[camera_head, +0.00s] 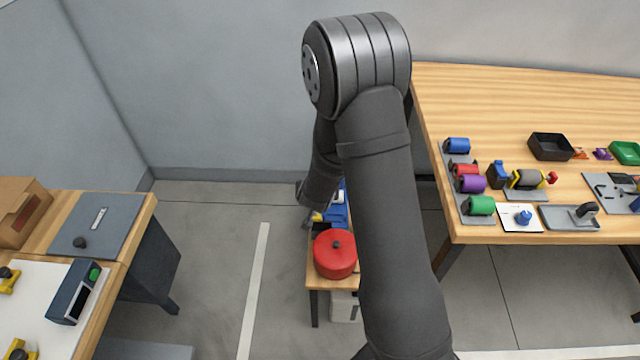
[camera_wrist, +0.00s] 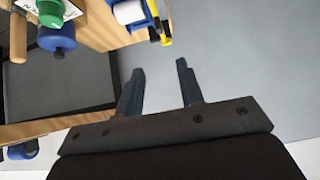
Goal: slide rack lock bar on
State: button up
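My gripper (camera_wrist: 160,68) is open in the wrist view, with nothing between its two dark fingers and grey floor behind them. In the head view my arm hangs over the small bench, and the gripper end is small and partly hidden. A blue item with yellow parts (camera_wrist: 134,12) lies beyond the fingers, apart from them; it also shows on the small bench in the head view (camera_head: 337,214). A grey rack-like stand with blue, red, purple and green rolls (camera_head: 472,178) is on the right table. I cannot make out the lock bar for certain.
A red round pot (camera_head: 335,254) stands on the small bench. The right table (camera_head: 520,90) holds a black tray (camera_head: 551,147) and several fixtures. The left bench holds a grey plate (camera_head: 97,225) and a cardboard box (camera_head: 22,210). Floor between the benches is clear.

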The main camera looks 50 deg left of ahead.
jog(key=x, duration=1.7)
jog(key=shift+w+f, duration=0.15)
grip_shut()
